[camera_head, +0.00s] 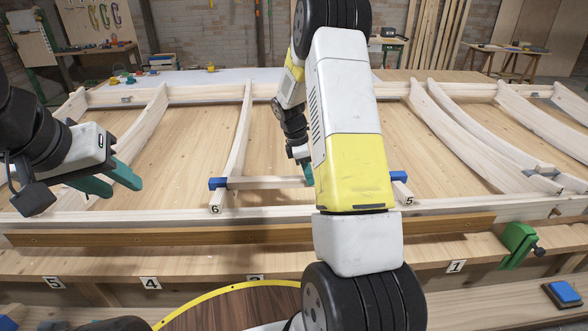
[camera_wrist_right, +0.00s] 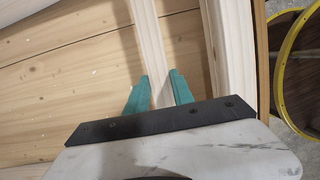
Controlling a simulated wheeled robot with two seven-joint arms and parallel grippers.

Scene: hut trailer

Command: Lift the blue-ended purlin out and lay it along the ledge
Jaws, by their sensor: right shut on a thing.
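The blue-ended purlin (camera_head: 262,182) is a pale bar spanning between the ribs tagged 6 and 5. Its left blue end (camera_head: 218,183) is at rib 6 and its right blue end (camera_head: 398,177) at rib 5; my right arm hides part of its middle. My right gripper (camera_wrist_right: 160,80) is shut on the purlin (camera_wrist_right: 148,35), which runs between its teal fingers. In the head view that gripper is mostly behind my arm. My left gripper (camera_head: 122,182) is open and empty above the left of the frame. The pale ledge (camera_head: 190,262) runs along the front.
A long brown bar (camera_head: 180,235) lies along the frame's front rail. A green clamp (camera_head: 518,244) stands at the ledge's right. Several curved ribs (camera_head: 450,135) fill the right side. A blue pad (camera_head: 564,292) lies lower right. A yellow-rimmed round top (camera_head: 235,308) is in front.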

